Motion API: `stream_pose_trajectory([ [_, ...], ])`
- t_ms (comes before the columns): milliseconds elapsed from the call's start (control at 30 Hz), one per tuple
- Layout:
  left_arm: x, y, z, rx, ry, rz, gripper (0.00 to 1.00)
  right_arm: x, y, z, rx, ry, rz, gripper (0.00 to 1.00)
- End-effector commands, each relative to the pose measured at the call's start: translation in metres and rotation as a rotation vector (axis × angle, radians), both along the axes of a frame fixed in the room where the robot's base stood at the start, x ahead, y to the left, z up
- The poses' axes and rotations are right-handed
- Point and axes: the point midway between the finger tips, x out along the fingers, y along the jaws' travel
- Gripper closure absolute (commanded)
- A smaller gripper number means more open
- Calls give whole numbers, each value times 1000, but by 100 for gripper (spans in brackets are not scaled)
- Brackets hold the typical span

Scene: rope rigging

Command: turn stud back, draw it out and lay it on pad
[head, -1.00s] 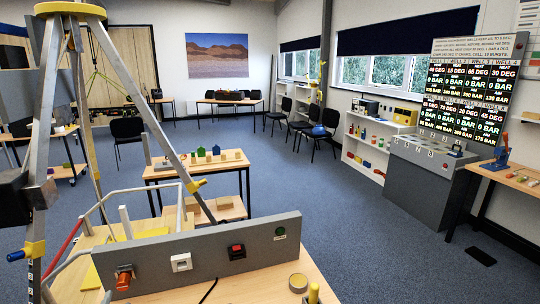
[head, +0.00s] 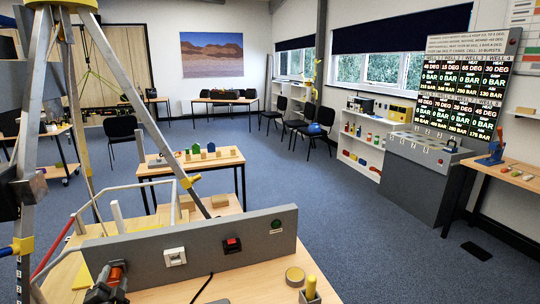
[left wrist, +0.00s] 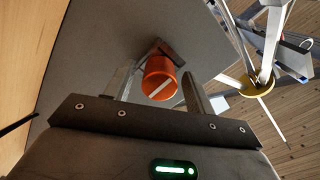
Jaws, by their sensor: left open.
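The orange stud (left wrist: 159,76) is a short cylinder with a pale stripe across its end, sticking out of the upright grey panel (head: 205,248). In the head view the stud (head: 117,271) is partly hidden by my left gripper (head: 108,287) at the panel's lower left. In the left wrist view the left gripper (left wrist: 155,90) is open, with one finger on each side of the stud; I cannot tell if they touch it. A round tan disc (head: 295,275), possibly the pad, lies on the bench right of the panel. My right gripper is not in view.
A white switch (head: 174,256) and a red-and-black switch (head: 232,245) are on the panel. A small holder with a yellow-topped rod (head: 310,290) stands near the disc. A black cable (head: 203,287) crosses the bench. Tripod legs (head: 150,115) rise behind the panel.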

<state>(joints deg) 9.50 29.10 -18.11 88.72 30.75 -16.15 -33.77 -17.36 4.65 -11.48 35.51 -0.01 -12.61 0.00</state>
Motion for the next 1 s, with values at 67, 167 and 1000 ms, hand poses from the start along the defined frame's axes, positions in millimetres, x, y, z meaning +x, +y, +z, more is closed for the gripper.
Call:
stream_pose_trajectory([
  [67, 0, 0, 0, 0, 0, 0, 45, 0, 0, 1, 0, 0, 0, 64],
  [167, 0, 0, 1, 0, 0, 0, 45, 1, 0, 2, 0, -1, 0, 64],
  [1000, 0, 0, -1, 0, 0, 0, 47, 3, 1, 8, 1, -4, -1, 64],
])
